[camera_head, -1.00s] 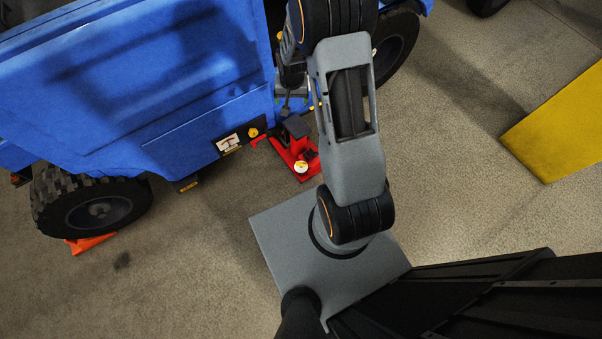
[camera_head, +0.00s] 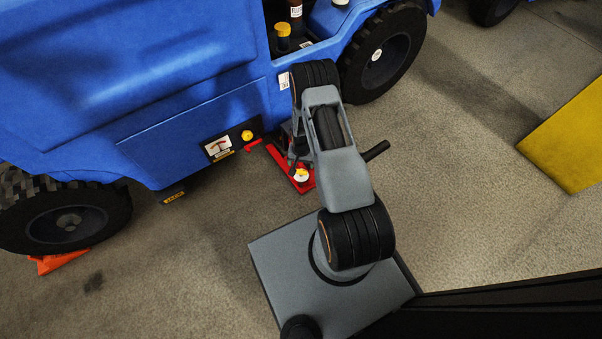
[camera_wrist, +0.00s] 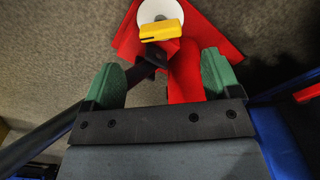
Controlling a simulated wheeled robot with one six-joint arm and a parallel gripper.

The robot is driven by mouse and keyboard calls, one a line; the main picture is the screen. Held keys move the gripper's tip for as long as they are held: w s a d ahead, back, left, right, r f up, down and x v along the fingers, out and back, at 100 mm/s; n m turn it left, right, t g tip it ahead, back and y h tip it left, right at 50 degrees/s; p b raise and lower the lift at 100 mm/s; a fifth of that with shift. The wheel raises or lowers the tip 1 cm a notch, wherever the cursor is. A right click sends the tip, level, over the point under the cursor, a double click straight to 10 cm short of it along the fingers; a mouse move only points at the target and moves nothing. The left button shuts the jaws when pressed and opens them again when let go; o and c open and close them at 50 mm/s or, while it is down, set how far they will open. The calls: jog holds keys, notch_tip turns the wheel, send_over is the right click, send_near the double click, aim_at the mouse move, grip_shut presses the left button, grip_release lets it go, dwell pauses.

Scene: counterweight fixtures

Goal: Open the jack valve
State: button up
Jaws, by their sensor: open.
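The red floor jack (camera_head: 273,152) lies on the floor at the side of the blue vehicle in the head view, partly hidden by my arm. Its valve, a yellow bar on a white disc, shows near the jack's end (camera_head: 301,176). In the wrist view the yellow valve bar (camera_wrist: 160,31) lies across the white disc (camera_wrist: 150,13) on the red jack body (camera_wrist: 205,35). My gripper (camera_wrist: 162,78) is open, its two green fingertips spread and empty. The valve appears just beyond the fingertips, apart from them. In the head view my gripper is mostly hidden behind my arm.
The blue vehicle (camera_head: 190,100) stands close behind the jack. An orange wedge (camera_head: 60,261) sits at its left wheel (camera_head: 68,222). A black bar (camera_head: 377,151) sticks out right of my arm. A yellow block (camera_head: 570,140) is at the right. Floor between is clear.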

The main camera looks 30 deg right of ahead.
aim_at(301, 170)
notch_tip(301, 170, down, 8)
jog(key=b, duration=0.2)
jog(key=shift+r+b, duration=0.25)
jog(key=shift+b, duration=0.05)
jog(key=c, duration=0.9)
jog(key=n, duration=0.3)
jog(key=shift+b, duration=0.35)
jog(key=o, duration=0.9)
